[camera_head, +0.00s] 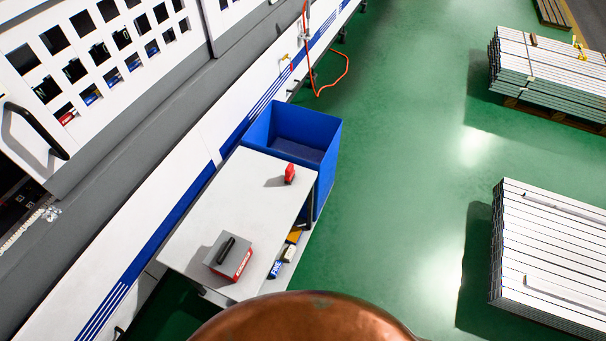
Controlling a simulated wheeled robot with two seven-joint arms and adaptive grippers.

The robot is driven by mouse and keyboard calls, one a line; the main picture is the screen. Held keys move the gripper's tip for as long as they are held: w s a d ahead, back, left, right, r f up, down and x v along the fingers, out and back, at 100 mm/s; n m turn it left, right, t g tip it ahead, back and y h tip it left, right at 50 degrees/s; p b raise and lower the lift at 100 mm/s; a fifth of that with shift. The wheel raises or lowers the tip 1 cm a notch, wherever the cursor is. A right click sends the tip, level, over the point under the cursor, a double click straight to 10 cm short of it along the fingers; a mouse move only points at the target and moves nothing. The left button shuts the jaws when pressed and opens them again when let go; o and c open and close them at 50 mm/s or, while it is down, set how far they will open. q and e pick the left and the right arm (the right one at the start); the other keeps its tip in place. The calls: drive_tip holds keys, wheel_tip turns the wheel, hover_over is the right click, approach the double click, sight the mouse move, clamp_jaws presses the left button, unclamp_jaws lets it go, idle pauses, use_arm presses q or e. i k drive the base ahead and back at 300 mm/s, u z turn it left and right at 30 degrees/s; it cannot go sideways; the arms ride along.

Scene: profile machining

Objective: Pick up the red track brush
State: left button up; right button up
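A small red object (290,173), which looks like the red track brush, stands on the white table (220,210) near its far right corner. It is small in the view, so its bristles cannot be made out. A grey and red block (232,258) with a black handle on top sits near the table's front edge. Neither of my grippers shows in the head view.
An open blue bin (325,140) stands just behind the table. Small items, including a blue box (275,269), sit on a shelf under its right side. The white machine (190,130) runs along the left. Stacked profiles (550,250) lie at right; green floor between is clear.

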sight(290, 172)
drive_tip(key=k, duration=0.5)
drive_tip(key=z, duration=1.2)
drive_tip(key=i, duration=1.5)
drive_tip(key=u, duration=0.35)
